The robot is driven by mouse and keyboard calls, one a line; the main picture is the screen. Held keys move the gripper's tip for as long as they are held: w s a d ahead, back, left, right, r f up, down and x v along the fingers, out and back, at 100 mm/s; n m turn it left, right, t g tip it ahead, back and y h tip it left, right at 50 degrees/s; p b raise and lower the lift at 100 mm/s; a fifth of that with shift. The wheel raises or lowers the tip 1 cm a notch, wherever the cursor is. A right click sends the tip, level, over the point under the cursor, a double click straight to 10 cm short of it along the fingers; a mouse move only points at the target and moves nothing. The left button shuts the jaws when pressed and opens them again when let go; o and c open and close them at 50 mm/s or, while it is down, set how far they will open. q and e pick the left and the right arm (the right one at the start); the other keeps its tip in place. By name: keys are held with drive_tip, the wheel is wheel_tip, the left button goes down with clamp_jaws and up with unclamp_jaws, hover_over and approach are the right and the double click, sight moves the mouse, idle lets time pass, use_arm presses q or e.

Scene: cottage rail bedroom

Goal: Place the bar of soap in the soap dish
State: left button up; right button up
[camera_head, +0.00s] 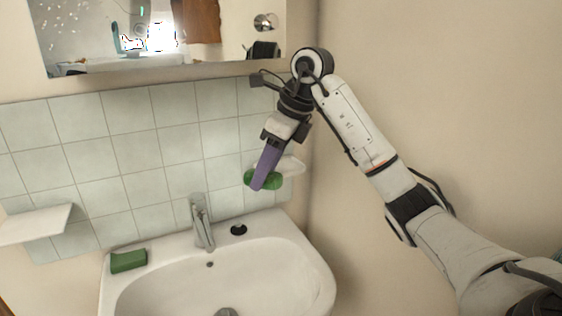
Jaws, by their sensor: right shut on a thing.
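My right gripper (259,184) reaches in from the right with its purple fingers pointing down. It is shut on a green bar of soap (273,181), which shows on both sides of the fingers. The soap is at the white soap dish (293,166) on the tiled wall, right of the tap. The fingers and soap hide part of the dish. I cannot tell whether the soap touches the dish. My left gripper is out of view.
A white sink (178,285) with a metal tap (202,222) lies below. Another green block (128,261) rests on the sink's left rim. A small dark round object (238,230) sits right of the tap. A white shelf (36,224) is at left; a mirror (160,35) hangs above.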

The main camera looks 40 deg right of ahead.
drive_tip(key=w+d+p, duration=0.1)
drive_tip(key=w+d, duration=0.4)
drive_tip(key=d, duration=0.3)
drive_tip(key=p, duration=0.2)
hover_over(282, 169)
drive_tip(key=shift+s+a+r, duration=0.15)
drive_tip(key=shift+a+r, duration=0.1)
drive_tip(key=shift+a, duration=0.1)
drive_tip(key=shift+w+d+f+p, duration=0.2)
drive_tip(key=shift+d+p, duration=0.15)
drive_tip(key=shift+f, duration=1.8)
drive_tip(key=shift+f, duration=0.1)
drive_tip(key=o, duration=0.8)
drive_tip(key=shift+f, duration=0.1)
drive_tip(key=shift+o, duration=0.5)
